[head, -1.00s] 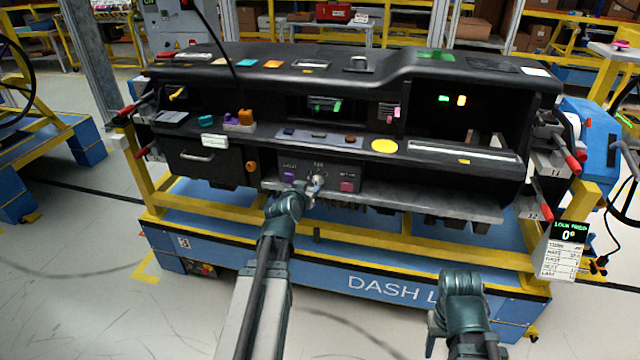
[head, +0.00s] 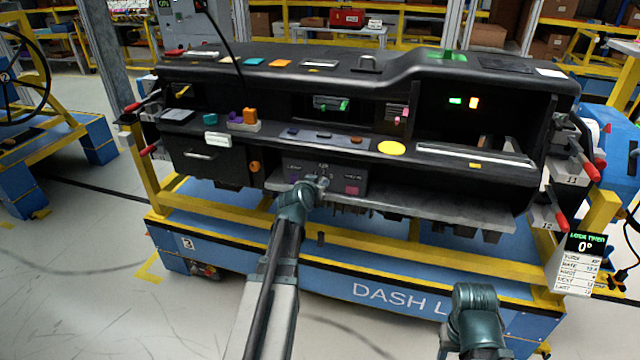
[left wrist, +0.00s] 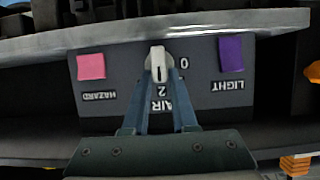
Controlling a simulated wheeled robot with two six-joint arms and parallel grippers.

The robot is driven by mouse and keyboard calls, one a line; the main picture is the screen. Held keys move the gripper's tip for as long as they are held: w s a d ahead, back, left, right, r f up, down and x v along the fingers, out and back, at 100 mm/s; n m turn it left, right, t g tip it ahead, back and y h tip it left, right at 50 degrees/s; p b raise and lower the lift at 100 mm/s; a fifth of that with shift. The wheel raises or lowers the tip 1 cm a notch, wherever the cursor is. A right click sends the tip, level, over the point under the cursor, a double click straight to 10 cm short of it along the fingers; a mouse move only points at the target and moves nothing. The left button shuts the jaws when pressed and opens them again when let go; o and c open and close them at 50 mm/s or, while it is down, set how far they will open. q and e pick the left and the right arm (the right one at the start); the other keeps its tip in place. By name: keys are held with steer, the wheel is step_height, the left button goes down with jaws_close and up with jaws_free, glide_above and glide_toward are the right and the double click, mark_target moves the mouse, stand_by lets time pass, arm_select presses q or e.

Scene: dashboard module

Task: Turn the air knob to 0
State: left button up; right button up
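The air knob (left wrist: 157,62) is a small pale knob on a dark panel (left wrist: 115,98), which appears upside down in the left wrist view. Its handle stands about upright in that picture, with the "2" below it and the "0" to its right. I cannot tell which end is the pointer. My left gripper (left wrist: 158,76) has its two fingertips on either side of the knob and appears shut on it. In the head view the left gripper (head: 322,183) hides most of the knob. My right arm is low at the right; its fingers cannot be made out.
A pink hazard button (left wrist: 91,66) and a purple light button (left wrist: 231,54) flank the knob. A grey ledge (head: 420,203) runs just below the panel. A drawer (head: 205,157) is at the left. A sign (head: 585,245) reading 0° hangs at the right.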

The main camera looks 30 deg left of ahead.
arm_select(q)
jaws_close()
steer(key=shift+a, duration=0.1)
steer(key=shift+s+a+f+n+t+h+b, duration=0.1)
steer(key=shift+a+f+n+t+h+b, duration=0.25)
steer(key=shift+n+t+h+b, duration=1.1)
steer(key=shift+a+f+n+t+h+b, duration=0.1)
steer(key=shift+a+f+n+h+b, duration=0.3)
steer(key=shift+n+b, duration=2.2)
steer(key=shift+s+a+f+n+t+h+b, duration=0.1)
steer(key=shift+a+f+n+t+h+b, duration=0.2)
steer(key=shift+n+t+h+b, duration=1.55)
steer(key=shift+n+g+y+p, duration=0.55)
steer(key=shift+n+g+y, duration=0.25)
steer(key=shift+n+g, duration=0.2)
